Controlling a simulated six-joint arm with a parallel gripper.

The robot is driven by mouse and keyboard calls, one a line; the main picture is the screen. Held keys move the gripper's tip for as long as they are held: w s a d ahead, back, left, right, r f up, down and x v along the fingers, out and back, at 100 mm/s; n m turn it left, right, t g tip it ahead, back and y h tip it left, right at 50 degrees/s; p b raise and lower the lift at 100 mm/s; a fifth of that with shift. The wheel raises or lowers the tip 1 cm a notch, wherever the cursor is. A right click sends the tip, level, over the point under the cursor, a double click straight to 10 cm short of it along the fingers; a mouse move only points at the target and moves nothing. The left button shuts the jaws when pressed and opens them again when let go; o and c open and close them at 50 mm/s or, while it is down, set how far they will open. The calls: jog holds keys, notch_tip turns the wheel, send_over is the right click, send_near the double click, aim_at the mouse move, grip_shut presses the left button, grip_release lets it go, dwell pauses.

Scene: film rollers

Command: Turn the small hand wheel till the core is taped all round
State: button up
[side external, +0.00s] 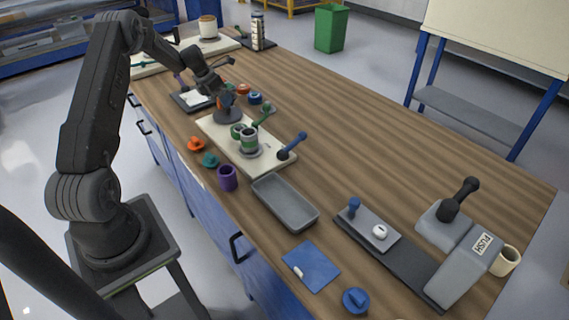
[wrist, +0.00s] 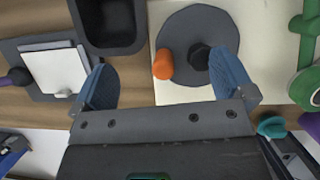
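A grey disc wheel with an orange knob and a black hub lies on a cream board; the wheel (wrist: 190,22) and its knob (wrist: 163,64) show in the wrist view. In the side view the wheel (side external: 229,116) is at the board's far end, under my gripper (side external: 222,98). My gripper (wrist: 165,82) is open, with its blue fingers apart and the knob between them in the picture; I see no contact. A green-and-pale core (side external: 249,139) stands upright on a grey round base nearer the camera; how far it is taped I cannot tell. A green roller (side external: 237,131) is beside it.
A green lever (side external: 262,116) and a blue-handled lever (side external: 292,146) rise from the cream board (side external: 272,162). A dark tray with a white pad (wrist: 58,72) is left of my gripper.

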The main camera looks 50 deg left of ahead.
jog(key=shift+s+d+f+m+g, duration=0.2)
jog(key=shift+s+f+g, duration=0.15)
jog(key=shift+s+f, duration=0.3)
jog(key=shift+s+d+f+m+g, duration=0.2)
jog(key=shift+s+f+g, duration=0.15)
jog(key=shift+s, duration=0.5)
jog(key=shift+s+d+f+m+g, duration=0.2)
jog(key=shift+s+f+g, duration=0.1)
jog(key=shift+s+f, duration=0.4)
jog(key=shift+w+r, duration=0.1)
jog(key=shift+r, duration=0.45)
